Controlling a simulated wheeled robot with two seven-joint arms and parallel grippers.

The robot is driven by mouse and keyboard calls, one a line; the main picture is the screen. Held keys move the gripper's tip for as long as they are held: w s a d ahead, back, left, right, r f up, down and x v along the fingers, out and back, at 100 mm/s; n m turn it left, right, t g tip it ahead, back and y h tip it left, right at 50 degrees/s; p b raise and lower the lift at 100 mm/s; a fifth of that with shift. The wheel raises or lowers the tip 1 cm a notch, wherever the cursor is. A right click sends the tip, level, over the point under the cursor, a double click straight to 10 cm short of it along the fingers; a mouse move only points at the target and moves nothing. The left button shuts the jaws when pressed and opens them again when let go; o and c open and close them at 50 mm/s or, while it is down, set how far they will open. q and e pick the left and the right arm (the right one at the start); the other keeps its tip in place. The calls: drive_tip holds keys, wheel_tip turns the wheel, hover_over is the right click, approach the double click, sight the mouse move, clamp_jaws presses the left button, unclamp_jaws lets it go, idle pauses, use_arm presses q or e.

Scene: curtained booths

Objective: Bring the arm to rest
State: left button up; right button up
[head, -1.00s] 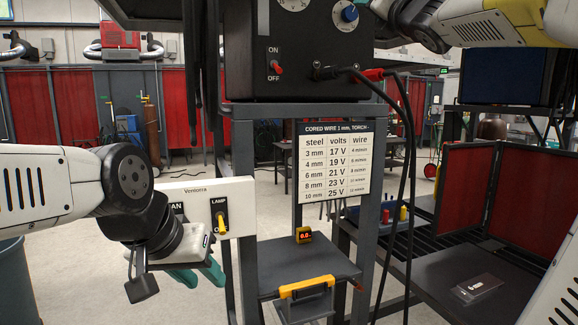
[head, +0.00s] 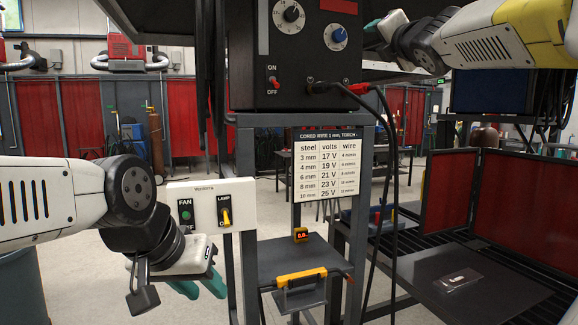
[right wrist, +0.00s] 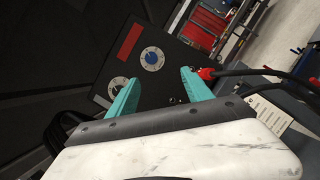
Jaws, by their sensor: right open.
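My right gripper (right wrist: 160,84) is open and empty. In the right wrist view its two teal fingers stand apart, with the black machine's dial panel beyond them. In the head view this gripper (head: 376,32) is at the upper right, beside the machine's right edge, partly hidden by its own wrist. My left gripper (head: 201,287) is low at the left in the head view, below the white switch box. Its teal fingertips show apart with nothing between them.
The black machine (head: 255,75) stands on a dark grey frame with a settings sign (head: 327,165). The white switch box (head: 211,205) has FAN and LAMP controls. Cables (head: 398,170) hang from the machine's front. A dark table (head: 480,285) with red screens is at right.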

drive_tip(key=s+d+f+m+g+h, duration=0.1)
drive_tip(key=s+f+m+g+h, duration=0.25)
drive_tip(key=f+m, duration=0.9)
drive_tip(key=s+a+f+m+g+y, duration=0.1)
drive_tip(key=s+a+f+m+g, duration=0.1)
drive_tip(key=s+f, duration=0.5)
drive_tip(key=s+a+f+m+g+y, duration=0.2)
drive_tip(key=s+f+m+g, duration=0.3)
drive_tip(key=f, duration=0.9)
drive_tip(key=s+a+f+m+g+y, duration=0.1)
drive_tip(key=s+a+f+m+g, duration=0.3)
drive_tip(key=s+f+m, duration=0.3)
wheel_tip(320, 180, down, 4)
drive_tip(key=shift+s+f, duration=0.1)
drive_tip(key=shift+s, duration=1.1)
